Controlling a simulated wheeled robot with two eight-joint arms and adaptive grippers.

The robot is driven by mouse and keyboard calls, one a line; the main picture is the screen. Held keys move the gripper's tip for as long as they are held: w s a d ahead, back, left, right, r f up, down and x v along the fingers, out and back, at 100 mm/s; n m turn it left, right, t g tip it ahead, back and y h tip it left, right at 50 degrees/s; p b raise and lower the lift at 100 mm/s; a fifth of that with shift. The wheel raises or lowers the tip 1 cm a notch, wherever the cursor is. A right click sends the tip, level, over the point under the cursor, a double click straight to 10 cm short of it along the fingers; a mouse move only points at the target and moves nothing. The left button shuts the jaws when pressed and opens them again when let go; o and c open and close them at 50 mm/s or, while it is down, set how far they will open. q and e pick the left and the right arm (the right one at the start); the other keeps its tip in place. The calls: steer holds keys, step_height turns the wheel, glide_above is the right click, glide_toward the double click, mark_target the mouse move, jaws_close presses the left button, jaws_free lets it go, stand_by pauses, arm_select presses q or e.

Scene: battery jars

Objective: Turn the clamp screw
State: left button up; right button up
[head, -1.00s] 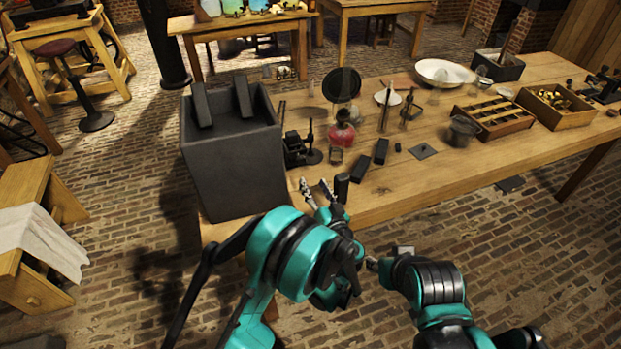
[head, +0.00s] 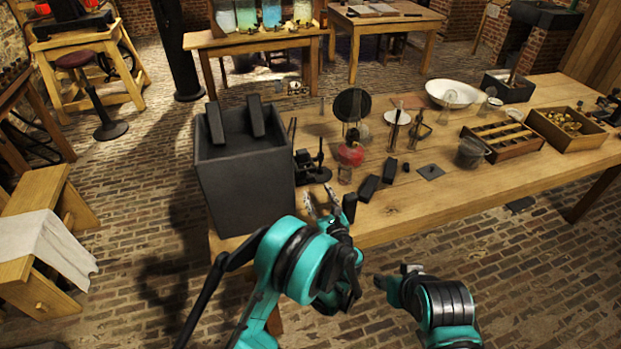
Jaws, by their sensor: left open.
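A small black clamp-like device (head: 312,166) with an upright post stands on the bench, right of the large dark grey box; I cannot make out its screw clearly. My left gripper (head: 321,203) is open and empty at the bench's front edge, in front of that device and apart from it. A small upright black block (head: 349,208) stands close to the right of its fingers. My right gripper (head: 394,282) is low in front of the bench, over the brick floor; its finger gap is too small to read.
The tall grey box (head: 245,185) stands at the bench's left end. A flask of red liquid (head: 350,155), dark blocks (head: 369,187), a grey pot (head: 470,153) and wooden trays (head: 503,140) crowd the bench (head: 425,205). Its front strip at right is clear.

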mark_target(311, 182)
arm_select(q)
steer(key=shift+w+a+m, duration=0.1)
steer(key=shift+w+m, duration=0.1)
steer(key=shift+m, duration=0.4)
steer(key=b+x, duration=0.2)
steer(key=x, duration=0.4)
steer(key=shift+f, duration=0.1)
steer(key=shift+x, duration=0.8)
jaws_close()
